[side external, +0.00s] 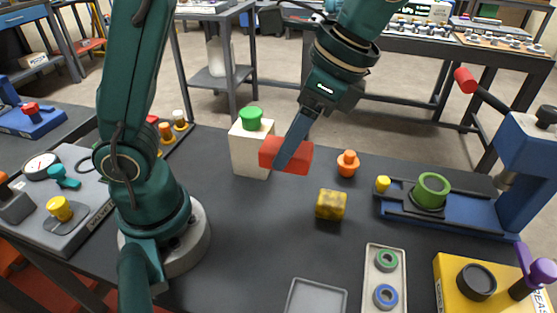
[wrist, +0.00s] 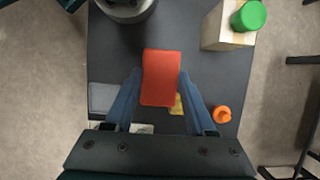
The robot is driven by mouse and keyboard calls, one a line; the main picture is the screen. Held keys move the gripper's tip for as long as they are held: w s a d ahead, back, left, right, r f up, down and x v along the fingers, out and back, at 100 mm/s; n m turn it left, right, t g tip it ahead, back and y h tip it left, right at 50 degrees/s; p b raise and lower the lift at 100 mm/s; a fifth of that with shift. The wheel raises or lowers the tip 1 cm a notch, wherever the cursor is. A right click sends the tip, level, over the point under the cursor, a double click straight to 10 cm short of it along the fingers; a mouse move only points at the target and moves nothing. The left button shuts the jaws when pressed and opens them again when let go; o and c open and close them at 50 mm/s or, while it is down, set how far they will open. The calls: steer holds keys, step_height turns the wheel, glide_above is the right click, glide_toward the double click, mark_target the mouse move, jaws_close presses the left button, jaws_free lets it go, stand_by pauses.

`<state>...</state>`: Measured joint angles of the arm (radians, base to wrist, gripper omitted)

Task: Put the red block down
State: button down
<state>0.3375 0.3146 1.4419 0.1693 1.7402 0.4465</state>
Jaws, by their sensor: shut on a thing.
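The red block (side external: 285,154) is held at the tips of my gripper (side external: 291,145) in the side view. It appears raised above the dark table, in front of the pale box. In the wrist view the red block (wrist: 161,78) sits between the two blue fingers of my gripper (wrist: 160,92), which are shut on it. The dark table top (side external: 235,225) lies below. Part of the block is hidden by a finger in the side view.
A pale box (side external: 250,150) with a green knob stands behind the block. An orange knob (side external: 348,165) and a yellow cube (side external: 331,205) are to the right. A grey tray (side external: 316,298) and a blue vise-like fixture (side external: 460,215) are nearby. Table left of the cube is clear.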

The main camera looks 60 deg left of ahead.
step_height(320, 180, down, 2)
steer(key=shift+f, duration=0.1)
steer(key=shift+d+f, duration=0.1)
steer(key=shift+f, duration=0.25)
steer(key=s+d+f, duration=0.1)
steer(key=d+f, duration=0.1)
steer(key=d, duration=0.1)
steer(key=s+d+f, duration=0.1)
steer(key=d+f, duration=0.1)
steer(key=d, duration=0.2)
steer(key=s+d+f, duration=0.1)
steer(key=d+f, duration=0.2)
steer(key=d, duration=0.1)
steer(key=shift+s+f, duration=0.1)
steer(key=shift+s, duration=0.15)
steer(key=shift+f, duration=1.9)
steer(key=shift+f, duration=0.1)
steer(key=shift+c, duration=1.2)
jaws_free()
steer(key=shift+f, duration=0.1)
